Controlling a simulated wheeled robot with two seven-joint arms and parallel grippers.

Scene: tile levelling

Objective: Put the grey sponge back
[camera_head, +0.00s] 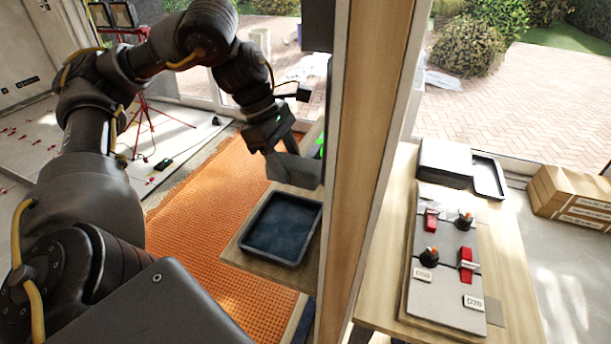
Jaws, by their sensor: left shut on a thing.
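My left gripper (283,143) reaches in from the left and points down beside the wooden post. It is shut on the grey sponge (293,168), a grey block held above the far side of a dark shallow tray. The tray (258,252) has a blue-grey inside and sits on a wooden shelf left of the post. The sponge appears apart from the tray. Its right end is close to the post, and the gripper hides part of its top. My right gripper is not in view.
A wooden post (362,130) stands just right of the tray. Right of it, a bench (515,290) bears a switch panel (445,262) with red switches and dark knobs. Cardboard boxes (575,195) stand at far right. Orange matting (205,215) and a red tripod (143,100) are at left.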

